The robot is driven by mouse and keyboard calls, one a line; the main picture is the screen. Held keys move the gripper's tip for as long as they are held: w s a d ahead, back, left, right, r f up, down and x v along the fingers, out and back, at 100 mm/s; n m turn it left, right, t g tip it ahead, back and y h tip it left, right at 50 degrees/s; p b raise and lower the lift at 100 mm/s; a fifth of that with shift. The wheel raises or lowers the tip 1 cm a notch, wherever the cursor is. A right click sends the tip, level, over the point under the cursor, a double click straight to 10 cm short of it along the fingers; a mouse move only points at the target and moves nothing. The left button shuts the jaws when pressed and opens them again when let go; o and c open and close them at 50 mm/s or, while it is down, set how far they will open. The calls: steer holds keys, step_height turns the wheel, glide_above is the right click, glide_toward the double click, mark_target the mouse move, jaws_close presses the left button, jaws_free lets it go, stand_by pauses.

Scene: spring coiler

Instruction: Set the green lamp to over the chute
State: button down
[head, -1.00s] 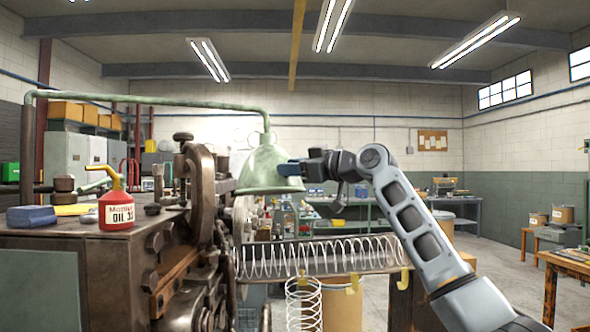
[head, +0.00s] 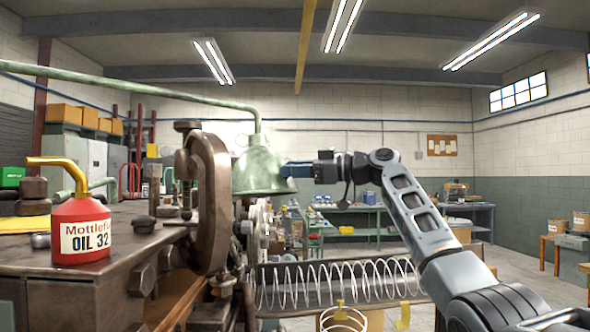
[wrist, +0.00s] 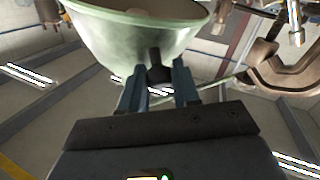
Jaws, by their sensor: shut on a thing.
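The green lamp (head: 260,168) hangs from a green pipe arm (head: 170,97) that comes in from the left. Its shade is beside the coiler's dark wheel and above the left end of the chute (head: 340,284), which holds a long coiled spring. My gripper (head: 296,170) reaches in from the right at the shade's right side. In the wrist view, the blue fingers (wrist: 160,82) are shut on a small dark knob (wrist: 157,68) on the lamp's shade (wrist: 135,35). The shade's inside is mostly hidden.
The coiler (head: 205,200) fills the left, with a red oil can (head: 80,222) on its top. Yellow hooks (head: 403,316) show at the chute's front. A green workbench (head: 350,212) stands farther back. Open floor lies to the right.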

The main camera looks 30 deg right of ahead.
steer(key=shift+w+a+r, duration=0.15)
steer(key=shift+w+r, duration=0.05)
steer(key=shift+w, duration=0.1)
steer(key=c, duration=1.1)
jaws_free()
steer(key=shift+w, duration=0.1)
steer(key=shift+c, duration=0.2)
steer(key=shift+o, duration=1.2)
steer(key=shift+w+f, duration=0.1)
steer(key=shift+f, duration=0.1)
steer(key=shift+f, duration=0.15)
steer(key=shift+s+d, duration=0.4)
steer(key=b+v, duration=0.2)
steer(key=v, duration=0.5)
steer(key=shift+r, duration=0.3)
steer(key=shift+s, duration=0.1)
